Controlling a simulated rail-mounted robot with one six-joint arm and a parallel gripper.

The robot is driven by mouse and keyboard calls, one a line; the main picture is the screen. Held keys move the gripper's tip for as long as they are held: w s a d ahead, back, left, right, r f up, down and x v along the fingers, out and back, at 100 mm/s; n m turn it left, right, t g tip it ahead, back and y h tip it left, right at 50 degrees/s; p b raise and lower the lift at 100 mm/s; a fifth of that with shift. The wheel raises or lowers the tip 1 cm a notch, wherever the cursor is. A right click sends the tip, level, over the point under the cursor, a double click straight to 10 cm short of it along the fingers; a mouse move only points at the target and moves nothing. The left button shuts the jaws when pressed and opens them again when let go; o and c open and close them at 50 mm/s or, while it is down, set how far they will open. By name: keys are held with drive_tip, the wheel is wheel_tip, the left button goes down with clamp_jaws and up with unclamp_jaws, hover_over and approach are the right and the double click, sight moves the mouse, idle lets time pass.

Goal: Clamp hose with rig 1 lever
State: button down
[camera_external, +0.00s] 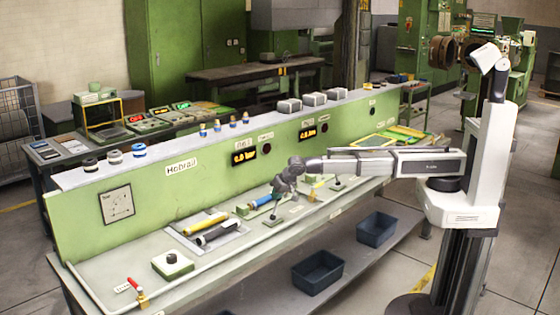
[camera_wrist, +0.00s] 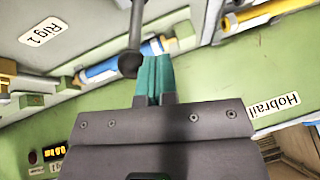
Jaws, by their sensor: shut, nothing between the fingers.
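My gripper (camera_wrist: 153,75) has teal fingers that are closed together and empty. Just left of the fingertips in the wrist view is a lever with a dark ball knob (camera_wrist: 131,64); its grey stem runs up to the top edge. I cannot tell whether the fingers touch it. Behind them a blue hose (camera_wrist: 105,68) lies in a fixture beside the "Rig 1" label (camera_wrist: 43,33), partly hidden by the lever and fingers. In the external view my gripper (camera_external: 276,195) is low over the bench beside the blue hose (camera_external: 260,201); the lever is hard to make out there.
A yellow hose (camera_external: 205,222) and a black hose (camera_external: 217,236) lie on a tray left of the rig. A green panel (camera_external: 150,190) labelled "Hobrail" stands behind the bench. A small red-handled valve (camera_external: 133,284) is at the front left corner. Blue bins (camera_external: 318,270) stand below.

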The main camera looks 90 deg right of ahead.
drive_tip(key=shift+s+d, duration=0.35)
drive_tip(key=shift+s, duration=0.1)
drive_tip(key=shift+f, duration=0.1)
idle(0.4)
drive_tip(key=w+a+p+v, duration=0.1)
drive_tip(key=p+v, duration=0.9)
drive_tip(key=v, duration=0.1)
drive_tip(key=shift+w+a+r, duration=0.2)
drive_tip(key=shift+a+r, duration=0.3)
drive_tip(key=shift+r, duration=0.15)
